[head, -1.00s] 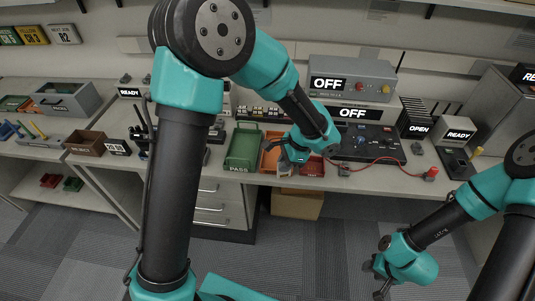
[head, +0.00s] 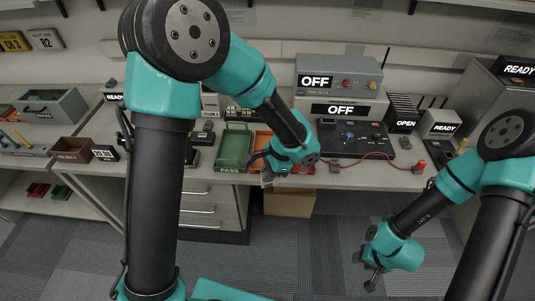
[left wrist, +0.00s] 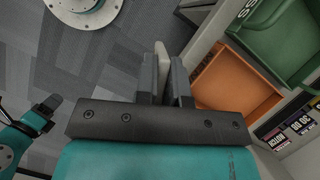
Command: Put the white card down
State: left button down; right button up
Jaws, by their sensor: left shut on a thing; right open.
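The white card (left wrist: 161,60) shows as a thin pale edge between the fingers of my left gripper (left wrist: 163,82) in the left wrist view. The gripper is shut on it, and the fingers hide most of the card. In the head view my left gripper (head: 262,166) hangs at the bench's front edge, by the orange tray (head: 263,138) and the green PASS tray (head: 234,148). In the left wrist view the orange tray (left wrist: 235,85) lies just right of the fingers. My right gripper (head: 371,276) is open and empty, low over the floor at the right.
A brown REJECT box (head: 72,150) stands left on the bench. A console (head: 355,140) with a red cable lies right of the trays, below a grey OFF unit (head: 338,75). A cardboard box (head: 290,203) sits under the bench.

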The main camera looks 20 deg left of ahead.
pick_arm(q)
jog(key=w+a+f, duration=0.1)
jog(key=w+a, duration=0.2)
jog(key=w, duration=0.7)
jog(key=shift+w, duration=0.4)
jog(key=shift+w+a+f, duration=0.2)
jog(key=shift+w+f, duration=0.05)
jog(key=shift+w, duration=0.2)
jog(key=shift+f, duration=1.55)
jog(key=shift+f, duration=0.15)
jog(key=c, duration=1.2)
grip_release()
jog(key=v, duration=1.2)
